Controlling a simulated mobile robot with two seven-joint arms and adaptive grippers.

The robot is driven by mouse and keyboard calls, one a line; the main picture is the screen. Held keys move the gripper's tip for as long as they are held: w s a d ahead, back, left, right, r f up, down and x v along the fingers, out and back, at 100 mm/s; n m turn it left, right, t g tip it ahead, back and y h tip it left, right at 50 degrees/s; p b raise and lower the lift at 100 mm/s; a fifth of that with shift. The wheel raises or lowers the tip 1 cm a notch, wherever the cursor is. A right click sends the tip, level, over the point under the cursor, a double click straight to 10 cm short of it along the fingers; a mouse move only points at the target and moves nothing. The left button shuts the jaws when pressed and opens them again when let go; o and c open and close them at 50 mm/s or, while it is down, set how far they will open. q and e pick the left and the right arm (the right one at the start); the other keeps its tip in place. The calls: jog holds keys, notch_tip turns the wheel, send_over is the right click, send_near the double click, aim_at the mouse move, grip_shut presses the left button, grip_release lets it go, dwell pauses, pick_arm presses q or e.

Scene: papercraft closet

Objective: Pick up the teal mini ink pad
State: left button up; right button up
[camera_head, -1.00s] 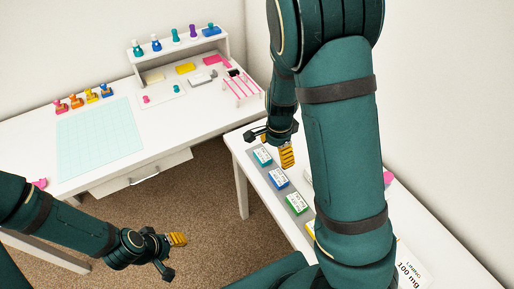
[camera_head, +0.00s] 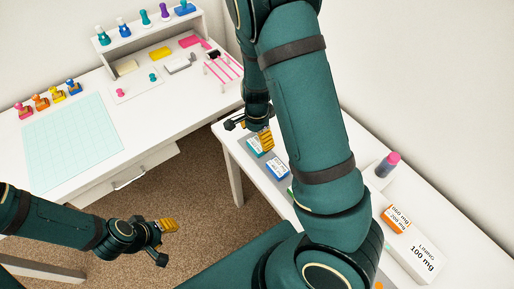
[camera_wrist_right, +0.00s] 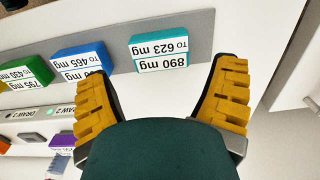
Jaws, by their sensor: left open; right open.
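The teal mini ink pad (camera_wrist_right: 158,50) has a white label reading "890 mg TO 623 mg". It lies on a grey strip on the white side table. In the head view the teal pad (camera_head: 254,147) is beside the yellow finger of my right gripper (camera_head: 250,131). In the right wrist view my right gripper (camera_wrist_right: 163,82) is open and empty, its yellow-padded fingers wide apart. The teal pad shows ahead, between the fingers' lines and apart from both. My left gripper (camera_head: 163,241) is open and empty over the carpet.
A blue pad (camera_wrist_right: 83,62) and a green pad (camera_wrist_right: 26,71) lie along the same strip. A pink-topped bottle (camera_head: 388,164) and an orange box (camera_head: 397,218) stand farther along the side table. The white desk (camera_head: 150,140) holds a cutting mat and stamps.

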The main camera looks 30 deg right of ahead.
aim_at(257, 144)
notch_tip(257, 144, down, 6)
jog(key=shift+d+r+b, duration=0.1)
jog(key=shift+r+b, duration=0.05)
jog(key=shift+b, duration=0.95)
jog(key=c, duration=0.9)
